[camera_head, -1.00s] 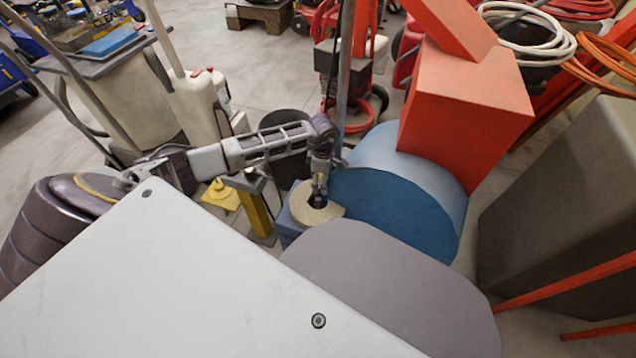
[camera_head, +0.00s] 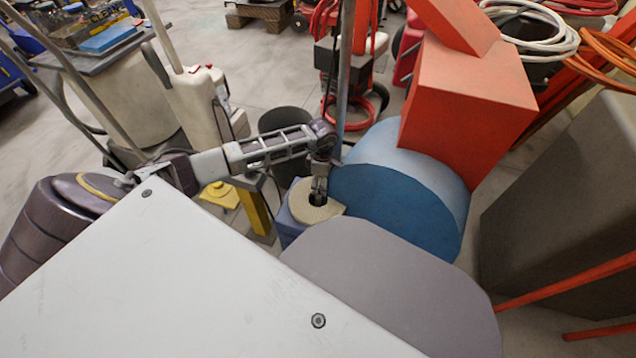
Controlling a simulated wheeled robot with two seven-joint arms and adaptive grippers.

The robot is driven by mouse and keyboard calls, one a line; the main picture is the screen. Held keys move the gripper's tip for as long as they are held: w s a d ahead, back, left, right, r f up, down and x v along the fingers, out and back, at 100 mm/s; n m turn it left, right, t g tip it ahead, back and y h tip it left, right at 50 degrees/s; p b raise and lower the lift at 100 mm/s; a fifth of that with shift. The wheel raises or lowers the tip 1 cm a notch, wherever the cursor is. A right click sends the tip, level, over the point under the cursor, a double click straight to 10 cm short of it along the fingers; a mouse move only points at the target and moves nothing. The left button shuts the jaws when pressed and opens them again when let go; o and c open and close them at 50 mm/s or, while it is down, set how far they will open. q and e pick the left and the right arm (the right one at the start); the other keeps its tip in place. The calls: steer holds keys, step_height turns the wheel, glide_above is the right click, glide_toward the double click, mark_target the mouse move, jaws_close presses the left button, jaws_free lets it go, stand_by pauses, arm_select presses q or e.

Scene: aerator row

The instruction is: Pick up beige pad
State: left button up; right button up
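The beige pad (camera_head: 302,207) is a round, flat piece with a dark opening near its middle. It lies on top of a bluish-grey block (camera_head: 289,228), between the blue drum and the yellow post. My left gripper (camera_head: 318,198) points down over the pad, with its fingertips at the dark opening. The fingers are small and dark here, so I cannot tell whether they are open or shut, or whether they touch the pad. My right gripper is not in view.
A large blue drum (camera_head: 395,205) stands close on the right, with a red box (camera_head: 468,100) behind it. A grey rounded surface (camera_head: 385,285) is in front. A yellow post (camera_head: 254,212) and a dark bin (camera_head: 285,122) are near my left arm.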

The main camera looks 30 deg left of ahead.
arm_select(q)
steer(key=c, duration=0.4)
steer(key=shift+r, duration=0.15)
steer(key=shift+c, duration=0.2)
steer(key=shift+r+p, duration=0.45)
steer(key=shift+r, duration=0.3)
step_height(320, 180, up, 8)
steer(key=p, duration=0.3)
steer(key=shift+r, duration=0.15)
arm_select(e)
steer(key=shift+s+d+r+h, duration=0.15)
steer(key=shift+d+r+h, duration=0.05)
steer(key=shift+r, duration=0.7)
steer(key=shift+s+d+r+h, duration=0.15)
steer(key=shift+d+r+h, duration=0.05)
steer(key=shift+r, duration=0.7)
